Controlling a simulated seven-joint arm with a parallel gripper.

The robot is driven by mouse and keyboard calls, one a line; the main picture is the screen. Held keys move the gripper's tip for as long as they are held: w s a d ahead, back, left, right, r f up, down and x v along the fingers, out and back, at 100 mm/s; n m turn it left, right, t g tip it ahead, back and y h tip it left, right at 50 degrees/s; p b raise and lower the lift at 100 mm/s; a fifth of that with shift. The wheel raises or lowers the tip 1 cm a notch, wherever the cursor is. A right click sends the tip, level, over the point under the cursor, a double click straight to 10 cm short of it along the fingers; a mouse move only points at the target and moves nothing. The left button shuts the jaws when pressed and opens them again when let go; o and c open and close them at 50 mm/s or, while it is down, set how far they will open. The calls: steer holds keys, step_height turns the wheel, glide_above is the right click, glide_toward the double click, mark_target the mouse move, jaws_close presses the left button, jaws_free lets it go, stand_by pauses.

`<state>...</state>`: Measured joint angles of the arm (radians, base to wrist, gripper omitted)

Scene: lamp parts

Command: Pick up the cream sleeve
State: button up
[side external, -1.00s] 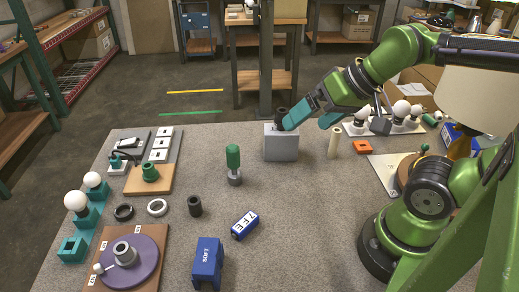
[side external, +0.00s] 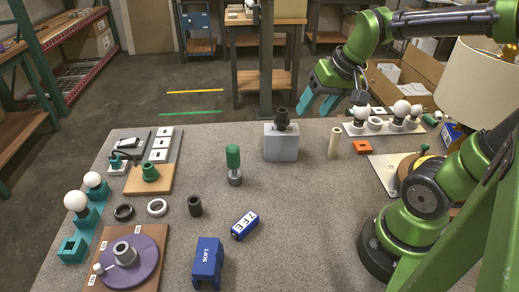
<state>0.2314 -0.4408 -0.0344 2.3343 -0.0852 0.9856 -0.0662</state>
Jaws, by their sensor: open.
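The cream sleeve (side external: 335,143) is a slim pale tube standing on the grey table, right of the grey block. My gripper (side external: 318,108) is open and empty, with its teal fingers pointing down. It is raised above the table's far side, higher in the picture than the sleeve and slightly to its left. The fingers do not touch the sleeve.
A grey block (side external: 281,142) with a dark part (side external: 282,117) in its top stands left of the sleeve. An orange square part (side external: 362,147) lies to its right. White bulbs (side external: 360,115) stand behind on the right.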

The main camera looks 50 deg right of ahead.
mark_target(335, 137)
steer(key=d+f+n+g, duration=0.15)
steer(key=d+g, duration=0.35)
steer(key=d, duration=1.1)
steer(key=f, duration=1.6)
steer(key=shift+w+f, duration=0.35)
steer(key=shift+f, duration=0.05)
jaws_close()
